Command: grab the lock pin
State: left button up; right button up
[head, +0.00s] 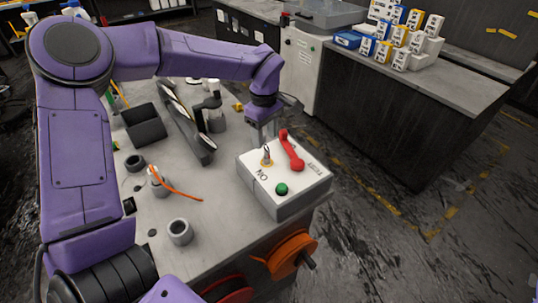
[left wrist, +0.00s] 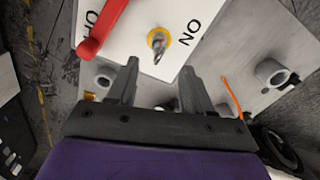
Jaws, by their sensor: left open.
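The lock pin (head: 267,155) is a small silver pin standing in a yellow collar on top of a white switch box (head: 287,205). It also shows in the left wrist view (left wrist: 158,40), just beyond my fingertips. A red lever (head: 290,152) lies on the box beside it, and a green button is on the box's front part. My left gripper (head: 264,136) is above the far edge of the box, close to the pin. In the left wrist view my left gripper (left wrist: 161,70) is open, its fingers apart with nothing between them. My right gripper is not in view.
The box stands at the right edge of a grey workbench (head: 215,210). A grey cup (head: 180,232), a post with an orange strap (head: 180,190) and dark holders are to its left. A dark counter (head: 400,110) with small boxes stands across the floor.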

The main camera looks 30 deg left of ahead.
aim_at(266, 145)
pick_arm(q)
jog(key=shift+s+f, duration=0.15)
jog(key=shift+f, duration=0.25)
jog(key=f, duration=0.1)
jog(key=f+p, duration=0.1)
jog(key=f, duration=0.1)
jog(key=f+p, duration=0.1)
jog(key=shift+w+d+f, duration=0.2)
jog(key=shift+w+f, duration=0.1)
jog(key=shift+w, duration=0.05)
jog(key=shift+f, duration=0.45)
jog(key=shift+s, duration=0.2)
jog(key=shift+c, duration=0.8)
jog(key=shift+w, duration=0.1)
grip_shut()
jog(key=shift+r, duration=0.1)
